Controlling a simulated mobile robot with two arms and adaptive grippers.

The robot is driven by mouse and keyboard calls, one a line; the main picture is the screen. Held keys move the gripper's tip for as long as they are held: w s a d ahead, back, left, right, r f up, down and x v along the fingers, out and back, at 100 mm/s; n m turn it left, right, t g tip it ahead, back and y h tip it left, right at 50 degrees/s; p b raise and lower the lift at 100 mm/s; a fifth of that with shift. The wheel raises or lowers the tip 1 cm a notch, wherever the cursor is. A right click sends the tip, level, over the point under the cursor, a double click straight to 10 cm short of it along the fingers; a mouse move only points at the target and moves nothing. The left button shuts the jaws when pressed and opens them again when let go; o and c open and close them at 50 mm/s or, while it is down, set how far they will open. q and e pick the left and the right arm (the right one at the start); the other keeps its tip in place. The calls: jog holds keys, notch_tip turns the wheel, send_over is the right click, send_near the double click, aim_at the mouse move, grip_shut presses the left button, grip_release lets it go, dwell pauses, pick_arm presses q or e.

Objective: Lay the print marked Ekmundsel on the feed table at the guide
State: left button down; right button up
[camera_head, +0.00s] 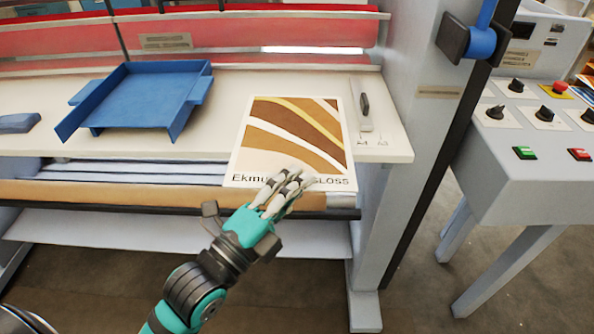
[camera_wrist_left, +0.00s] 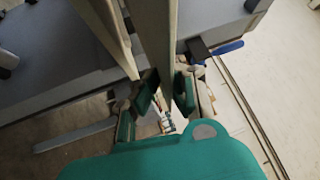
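The Ekmundsel print (camera_head: 288,146), a white sheet with brown, orange and yellow bands, lies on the cream feed table (camera_head: 231,98). Its near edge hangs past the table's front edge. Its right side is close to the guide (camera_head: 362,108), a pale strip with a dark handle. My left gripper (camera_head: 300,180) is at the sheet's near edge, covering part of the lettering; "Ekmu" and "GLOSS" show. In the left wrist view, the gripper's pads (camera_wrist_left: 168,92) stand slightly apart, with a thin edge running between them. Contact with the sheet cannot be made out. My right gripper is out of view.
A blue tray (camera_head: 140,98) stands on the table left of the print, with a blue-grey object (camera_head: 18,122) farther left. Red rollers (camera_head: 250,33) run behind. A grey post (camera_head: 435,120) and control desk (camera_head: 535,140) bound the right side.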

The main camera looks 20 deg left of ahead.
aim_at(301, 165)
pick_arm(q)
jog(key=shift+w+a+f+b, duration=0.1)
jog(key=shift+w+f+b, duration=0.1)
jog(key=shift+w+b, duration=0.2)
jog(key=shift+w+a+f+b, duration=0.15)
jog(key=shift+w+b, duration=0.1)
jog(key=shift+w, duration=0.15)
jog(key=shift+w+a+r+p, duration=0.1)
jog(key=shift+w+r+p, duration=0.1)
jog(key=shift+w+p, duration=0.25)
jog(key=shift+w+a+r+p, duration=0.1)
jog(key=shift+w+r+p, duration=0.05)
jog(key=shift+w+p, duration=0.3)
jog(key=w, duration=0.1)
jog(key=w+a, duration=0.1)
jog(key=w, duration=0.3)
jog(key=shift+w+a+f, duration=0.2)
jog(key=shift+a+f, duration=0.15)
jog(key=shift+w+f, duration=0.1)
jog(key=shift+f, duration=1.7)
jog(key=c, duration=1.5)
grip_release()
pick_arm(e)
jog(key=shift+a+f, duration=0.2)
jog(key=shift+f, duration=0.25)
